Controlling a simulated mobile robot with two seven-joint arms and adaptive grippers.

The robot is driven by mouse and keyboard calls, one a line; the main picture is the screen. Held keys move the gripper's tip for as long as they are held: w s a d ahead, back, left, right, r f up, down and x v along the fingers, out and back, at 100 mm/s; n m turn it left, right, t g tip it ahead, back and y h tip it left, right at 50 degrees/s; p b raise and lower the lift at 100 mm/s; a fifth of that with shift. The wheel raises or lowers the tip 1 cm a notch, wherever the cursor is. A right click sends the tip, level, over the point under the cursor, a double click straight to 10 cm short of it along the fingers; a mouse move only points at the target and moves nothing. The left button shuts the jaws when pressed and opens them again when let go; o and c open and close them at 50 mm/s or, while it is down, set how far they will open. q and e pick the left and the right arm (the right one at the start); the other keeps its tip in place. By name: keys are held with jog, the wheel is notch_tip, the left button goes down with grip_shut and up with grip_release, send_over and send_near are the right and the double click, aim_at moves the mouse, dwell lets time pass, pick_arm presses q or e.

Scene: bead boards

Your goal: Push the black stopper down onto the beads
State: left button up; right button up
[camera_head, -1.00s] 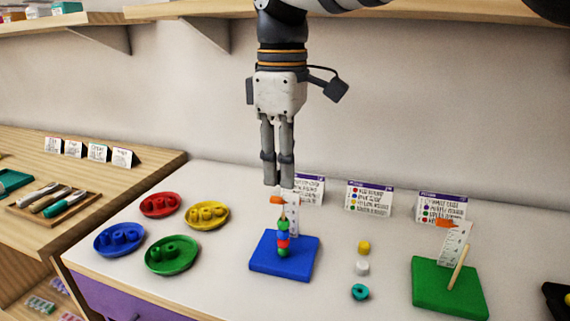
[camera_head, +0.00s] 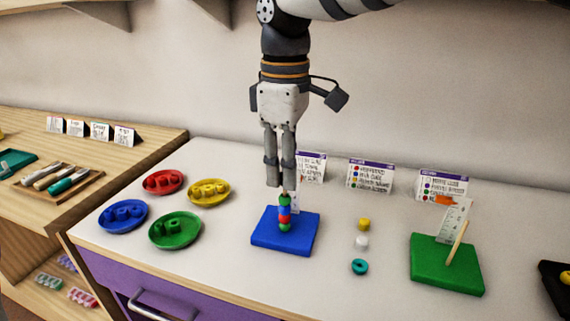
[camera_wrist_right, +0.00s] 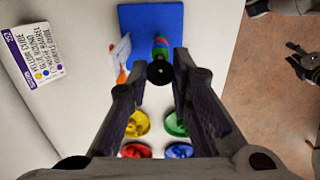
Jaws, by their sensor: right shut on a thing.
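The blue board (camera_head: 270,240) carries a peg with several beads (camera_head: 284,214), green, blue, red and green from the top. My right gripper (camera_head: 280,184) points straight down just above the top bead. In the right wrist view, its fingers (camera_wrist_right: 159,80) are shut on the black stopper (camera_wrist_right: 159,72), which sits between the tips. The stacked beads (camera_wrist_right: 160,46) show just beyond it. In the head view the stopper is hard to make out, so I cannot tell whether it touches the top bead. My left gripper is not in view.
A white scale card (camera_wrist_right: 121,50) with an orange pointer (camera_wrist_right: 121,74) stands beside the peg. A yellow bead (camera_head: 364,224), white bead (camera_head: 362,242) and teal ring (camera_head: 359,267) lie right of the board. A green board (camera_head: 430,270) stands farther right; several bead dishes stand left.

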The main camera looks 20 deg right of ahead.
jog(key=shift+f, duration=1.2)
dwell(1.1)
jog(key=o, duration=0.8)
jog(key=shift+o, duration=0.2)
notch_tip(320, 180, up, 12)
